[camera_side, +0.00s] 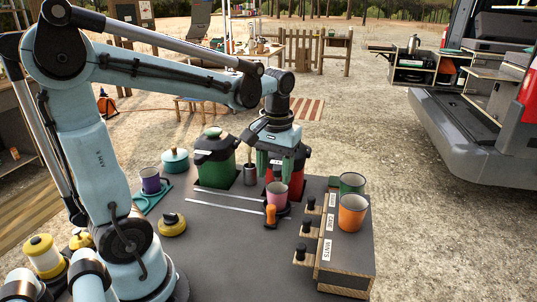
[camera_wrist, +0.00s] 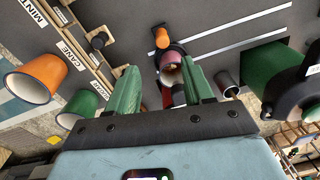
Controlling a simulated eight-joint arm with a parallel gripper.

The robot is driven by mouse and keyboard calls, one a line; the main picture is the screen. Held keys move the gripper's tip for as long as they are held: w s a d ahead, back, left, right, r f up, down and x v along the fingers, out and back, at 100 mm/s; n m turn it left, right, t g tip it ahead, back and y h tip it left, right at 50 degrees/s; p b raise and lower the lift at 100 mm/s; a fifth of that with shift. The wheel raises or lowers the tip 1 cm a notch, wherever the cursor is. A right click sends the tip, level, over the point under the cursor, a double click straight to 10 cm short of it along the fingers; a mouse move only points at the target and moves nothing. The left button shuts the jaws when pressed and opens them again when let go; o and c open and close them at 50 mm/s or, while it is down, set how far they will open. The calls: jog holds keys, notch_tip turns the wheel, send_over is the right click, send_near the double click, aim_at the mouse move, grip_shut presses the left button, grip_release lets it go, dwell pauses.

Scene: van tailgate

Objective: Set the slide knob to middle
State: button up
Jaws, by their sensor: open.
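A small orange knob (camera_side: 270,214), which I take for the slide knob, stands near the right end of two pale parallel rails (camera_side: 225,208) on the dark table top. It also shows in the wrist view (camera_wrist: 162,38), beyond the fingertips. My gripper (camera_side: 280,172) has green fingers, hangs above the table behind the knob and holds nothing. The knob's lower end is hard to make out.
A wooden box (camera_side: 341,245) with black pulls (camera_side: 306,226) stands right of the knob, carrying an orange mug (camera_side: 353,212) and a green mug (camera_side: 352,183). A green pot (camera_side: 214,160) and a red pot (camera_side: 291,186) stand behind.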

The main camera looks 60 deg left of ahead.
aim_at(271, 206)
jog(key=shift+s+a+f, duration=0.1)
jog(key=shift+a+f, duration=0.05)
jog(key=shift+f, duration=1.9)
jog(key=shift+w+a+f, duration=0.1)
jog(key=shift+a+f, duration=0.05)
jog(key=shift+f, duration=1.85)
jog(key=shift+s+a+f, duration=0.1)
jog(key=shift+a+f, duration=0.05)
jog(key=shift+f, duration=1.9)
grip_shut()
